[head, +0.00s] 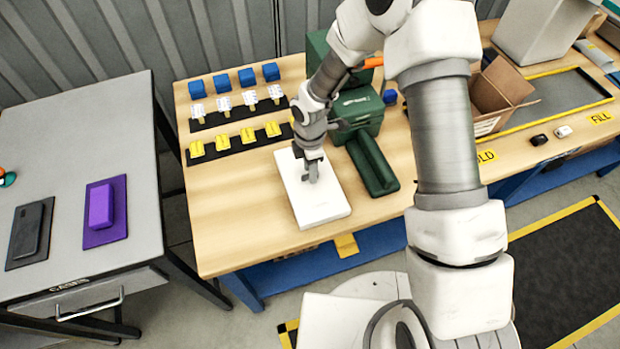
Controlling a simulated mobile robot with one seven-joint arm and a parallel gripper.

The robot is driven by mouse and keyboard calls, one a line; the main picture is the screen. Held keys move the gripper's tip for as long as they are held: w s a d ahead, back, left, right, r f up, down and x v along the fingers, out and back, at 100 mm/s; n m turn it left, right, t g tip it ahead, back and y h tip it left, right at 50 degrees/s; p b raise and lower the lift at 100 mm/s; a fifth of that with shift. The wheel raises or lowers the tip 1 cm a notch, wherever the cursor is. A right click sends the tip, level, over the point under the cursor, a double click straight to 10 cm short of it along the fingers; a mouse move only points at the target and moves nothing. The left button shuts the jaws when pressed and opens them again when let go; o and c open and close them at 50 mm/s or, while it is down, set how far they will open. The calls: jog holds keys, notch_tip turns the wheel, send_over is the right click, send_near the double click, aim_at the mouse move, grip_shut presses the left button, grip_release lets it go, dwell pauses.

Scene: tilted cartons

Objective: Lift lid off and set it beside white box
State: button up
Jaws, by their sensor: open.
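A flat white box (323,208) lies on the wooden table, near its front edge. Its top is a plain white face. I cannot make out a seam between lid and box at this size. My gripper (311,179) points down over the middle of the white top, its fingers at or just above the surface. It is open, and I cannot tell whether the fingers touch anything. My gripper hides a small part of the top.
A green machine (357,112) with a long green arm (373,166) stands close to the right of the box. Rows of blue blocks (221,84), white pieces and yellow pieces (222,139) lie behind. The table left of the box is bare. An open carton (492,93) stands right.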

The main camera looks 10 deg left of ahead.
jog(key=shift+f, duration=0.55)
grip_shut()
jog(key=shift+r, duration=0.15)
jog(key=shift+r, duration=0.55)
jog(key=r, duration=0.1)
jog(key=d+r, duration=0.1)
jog(key=r, duration=0.1)
jog(key=shift+s+r, duration=0.15)
jog(key=shift+r, duration=0.05)
jog(key=s+d+r, duration=0.4)
jog(key=d+r, duration=0.2)
jog(key=d, duration=0.3)
jog(key=shift+d+r, duration=0.15)
jog(key=shift+d, duration=0.25)
